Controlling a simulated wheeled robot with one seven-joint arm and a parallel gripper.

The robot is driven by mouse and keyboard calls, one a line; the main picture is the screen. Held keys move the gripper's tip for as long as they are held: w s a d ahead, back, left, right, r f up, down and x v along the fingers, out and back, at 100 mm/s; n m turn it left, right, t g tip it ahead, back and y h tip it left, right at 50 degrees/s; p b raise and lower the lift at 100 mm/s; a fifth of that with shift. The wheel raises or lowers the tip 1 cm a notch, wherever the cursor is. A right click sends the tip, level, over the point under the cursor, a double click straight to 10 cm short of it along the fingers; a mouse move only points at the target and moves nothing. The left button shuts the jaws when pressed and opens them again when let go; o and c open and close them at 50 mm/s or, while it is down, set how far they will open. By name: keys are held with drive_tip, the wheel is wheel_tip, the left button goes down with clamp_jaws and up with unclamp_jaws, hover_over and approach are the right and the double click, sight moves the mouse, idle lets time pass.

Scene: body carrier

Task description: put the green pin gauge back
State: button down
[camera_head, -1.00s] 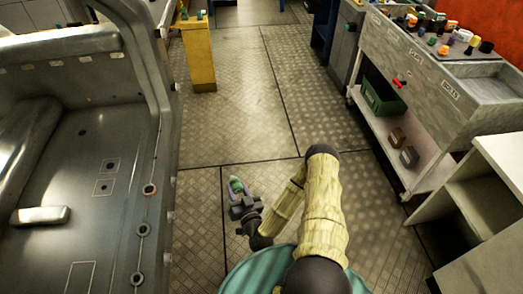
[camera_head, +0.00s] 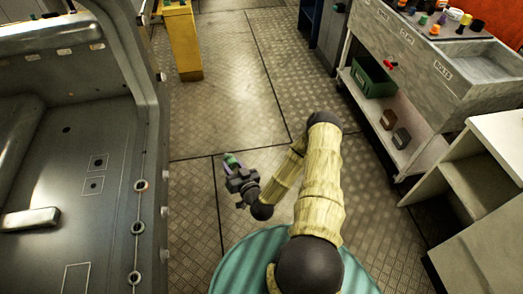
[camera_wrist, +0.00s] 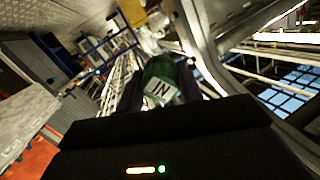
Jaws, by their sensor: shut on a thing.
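My gripper (camera_head: 234,167) is shut on the green pin gauge (camera_head: 231,159) and holds it up in front of my base, above the metal floor. In the wrist view the green pin gauge (camera_wrist: 160,80) shows between the dark fingers, with a white label reading "IN". Its lower part is hidden by the gripper body. Several small coloured pieces, some of them green, stand on the top of the grey cart (camera_head: 445,20) at the upper right. I cannot tell from here whether they are gauges.
A car body shell (camera_head: 125,200) stands close on the left. A yellow post (camera_head: 184,45) stands ahead at the upper left. A green bin (camera_head: 373,78) is on the cart's lower shelf. A pale open shelf unit (camera_head: 480,190) is at the right. The floor between is clear.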

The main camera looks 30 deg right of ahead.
drive_tip(key=w+d+g+b, duration=0.2)
drive_tip(key=d+g, duration=0.1)
drive_tip(key=d, duration=0.9)
drive_tip(key=shift+d+g, duration=0.3)
drive_tip(key=shift+r+n+p, duration=0.2)
drive_tip(key=shift+n+p, duration=0.1)
drive_tip(key=shift+p, duration=0.5)
drive_tip(key=g+p, duration=0.3)
drive_tip(key=g, duration=0.1)
drive_tip(key=g+p, duration=0.4)
drive_tip(key=g, duration=0.1)
drive_tip(key=g+h+p, duration=0.1)
drive_tip(key=g+p, duration=0.2)
drive_tip(key=g, duration=0.1)
drive_tip(key=shift+f+p, duration=0.25)
drive_tip(key=shift+p, duration=0.05)
